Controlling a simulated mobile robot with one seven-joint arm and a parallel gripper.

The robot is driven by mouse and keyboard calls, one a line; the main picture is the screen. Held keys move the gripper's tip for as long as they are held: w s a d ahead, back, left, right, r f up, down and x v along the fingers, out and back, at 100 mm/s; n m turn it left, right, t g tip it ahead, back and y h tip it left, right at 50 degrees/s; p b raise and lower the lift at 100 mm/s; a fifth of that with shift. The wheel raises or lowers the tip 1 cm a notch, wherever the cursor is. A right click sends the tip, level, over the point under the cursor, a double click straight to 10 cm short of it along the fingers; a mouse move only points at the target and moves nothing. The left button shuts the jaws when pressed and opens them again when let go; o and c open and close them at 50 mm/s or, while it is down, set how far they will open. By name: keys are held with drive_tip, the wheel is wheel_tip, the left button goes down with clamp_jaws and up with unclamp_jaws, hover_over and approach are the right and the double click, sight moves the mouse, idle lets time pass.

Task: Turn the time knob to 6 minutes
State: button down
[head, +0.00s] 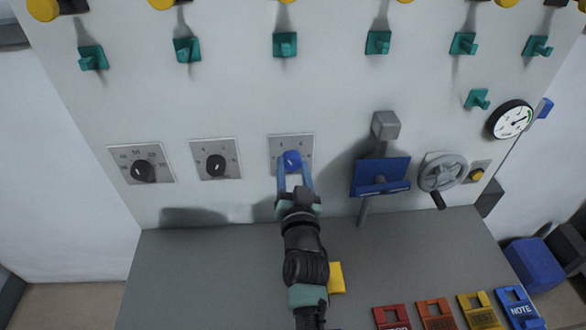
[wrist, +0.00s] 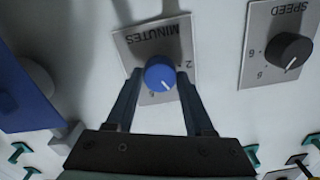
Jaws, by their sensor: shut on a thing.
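The time knob (wrist: 160,74) is a blue round knob on a grey plate marked MINUTES (wrist: 155,42). In the head view the knob (head: 292,160) is on the upright panel, straight ahead of my arm. My gripper (wrist: 160,80) is shut on it, one finger at each side. In the wrist view, where the lettering is upside down, the knob's white line points down and slightly right. A 2 shows right of the knob and what looks like a 6 lies below it to the left. My fingers hide parts of the scale.
Two black knobs (head: 216,165) (head: 143,171) on similar plates are to the left; the nearer is marked SPEED (wrist: 291,50). A blue plate on a lever (head: 380,177) and a grey handwheel (head: 443,172) are to the right. Green hooks (head: 285,44) line the panel above.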

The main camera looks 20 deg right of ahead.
drive_tip(key=m, duration=0.6)
drive_tip(key=shift+m+p, duration=0.3)
drive_tip(key=shift+m, duration=2.4)
drive_tip(key=shift+c, duration=1.4)
unclamp_jaws()
drive_tip(key=p+v, duration=0.3)
drive_tip(key=v, duration=1)
